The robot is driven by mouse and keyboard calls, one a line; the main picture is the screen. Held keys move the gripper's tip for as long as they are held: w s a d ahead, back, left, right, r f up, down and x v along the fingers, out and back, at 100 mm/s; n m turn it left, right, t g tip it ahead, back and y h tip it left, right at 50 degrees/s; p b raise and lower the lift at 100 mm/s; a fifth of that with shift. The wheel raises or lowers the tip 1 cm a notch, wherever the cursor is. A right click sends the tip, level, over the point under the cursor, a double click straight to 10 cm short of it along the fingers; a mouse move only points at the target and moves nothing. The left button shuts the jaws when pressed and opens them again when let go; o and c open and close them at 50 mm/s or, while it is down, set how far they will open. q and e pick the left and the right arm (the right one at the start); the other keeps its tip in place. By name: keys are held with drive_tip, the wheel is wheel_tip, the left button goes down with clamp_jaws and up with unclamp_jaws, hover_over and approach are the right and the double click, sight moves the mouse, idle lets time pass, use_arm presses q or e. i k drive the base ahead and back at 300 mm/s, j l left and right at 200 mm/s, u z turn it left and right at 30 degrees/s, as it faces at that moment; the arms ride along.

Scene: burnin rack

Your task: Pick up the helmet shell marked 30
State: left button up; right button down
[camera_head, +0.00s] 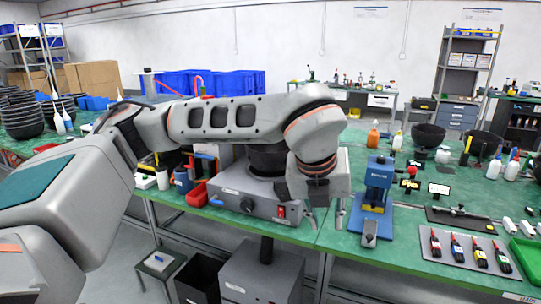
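Dark bowl-shaped shells are in view, but I cannot read a 30 on any of them. Several are stacked at the far left (24,124). One dark shell (428,136) sits on the green bench right of centre, and another (484,145) sits farther right. A dark rounded thing (266,160) above a grey control box is partly hidden by my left arm; I cannot tell if it is a shell. My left gripper (327,217) points down at the bench's front edge, between the grey box and a blue press. Its fingers are apart with nothing between them. My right gripper is out of view.
The grey box (262,207) with a red switch and the blue press (377,185) flank my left gripper. A grey mat (468,252) with several small tools and a green tray (526,256) lie right. Some bench is clear around (400,235).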

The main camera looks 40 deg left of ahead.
sight(265, 158)
drive_tip(key=i+j, duration=0.15)
drive_tip(key=j, duration=0.25)
drive_tip(key=i+j, duration=0.2)
drive_tip(key=j, duration=0.2)
drive_tip(key=i+j, duration=0.15)
drive_tip(key=j, duration=0.25)
drive_tip(key=i+j, duration=0.2)
drive_tip(key=j, duration=0.2)
drive_tip(key=i+j, duration=0.15)
drive_tip(key=j, duration=0.25)
drive_tip(key=i+j, duration=0.2)
drive_tip(key=j, duration=0.2)
